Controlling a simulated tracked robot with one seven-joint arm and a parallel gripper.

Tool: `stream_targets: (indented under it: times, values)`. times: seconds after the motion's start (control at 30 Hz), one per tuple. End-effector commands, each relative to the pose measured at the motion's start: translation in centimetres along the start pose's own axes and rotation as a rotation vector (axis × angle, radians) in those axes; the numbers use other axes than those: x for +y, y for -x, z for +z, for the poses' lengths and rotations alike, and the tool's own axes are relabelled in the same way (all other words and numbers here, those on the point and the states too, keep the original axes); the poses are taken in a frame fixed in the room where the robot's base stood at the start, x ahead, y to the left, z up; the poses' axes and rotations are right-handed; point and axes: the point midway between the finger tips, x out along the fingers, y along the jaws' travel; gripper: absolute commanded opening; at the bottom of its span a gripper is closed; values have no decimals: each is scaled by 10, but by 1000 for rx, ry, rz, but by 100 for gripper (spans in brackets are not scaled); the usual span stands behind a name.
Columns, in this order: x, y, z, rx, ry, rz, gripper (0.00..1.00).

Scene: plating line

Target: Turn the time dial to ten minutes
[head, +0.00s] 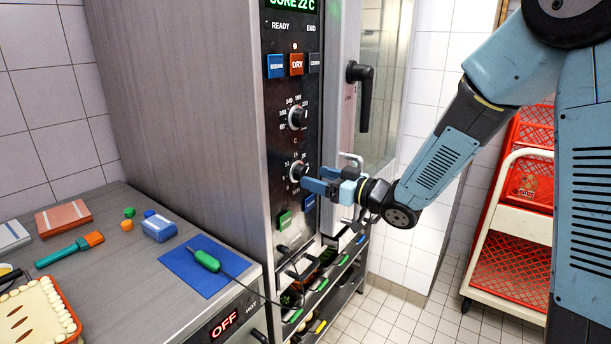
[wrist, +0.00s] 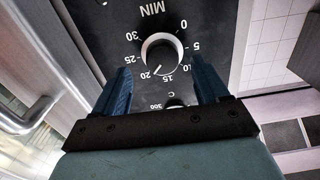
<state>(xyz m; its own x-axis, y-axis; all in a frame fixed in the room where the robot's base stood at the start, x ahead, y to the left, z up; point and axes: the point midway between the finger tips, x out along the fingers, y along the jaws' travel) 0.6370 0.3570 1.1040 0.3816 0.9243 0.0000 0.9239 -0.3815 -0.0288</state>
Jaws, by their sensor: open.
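The time dial (wrist: 162,52) is a round black knob with a pale rim, under the word MIN, upside down in the wrist view. In the head view my gripper (head: 314,180) is close to the dial; contact cannot be told.
The temperature dial (head: 297,118) sits above, below the blue, red and dark buttons (head: 296,64). Green (head: 284,220) and blue (head: 310,202) buttons lie below. A door handle (head: 362,85) juts out at right. A counter (head: 110,270) with tools stands at left.

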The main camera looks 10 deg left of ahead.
Motion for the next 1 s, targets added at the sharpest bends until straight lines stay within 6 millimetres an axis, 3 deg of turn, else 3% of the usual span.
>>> stream_targets:
  times: [0.1, 0.3, 0.67, 1.0]
  values:
    - [-1, -18, 0, 1, 0, -2, 74]
    - [0, -34, 0, 0, 0, 0, 74]
    - [0, -38, 0, 0, 0, 1, 74]
    - [0, -38, 0, 0, 0, 1, 42]
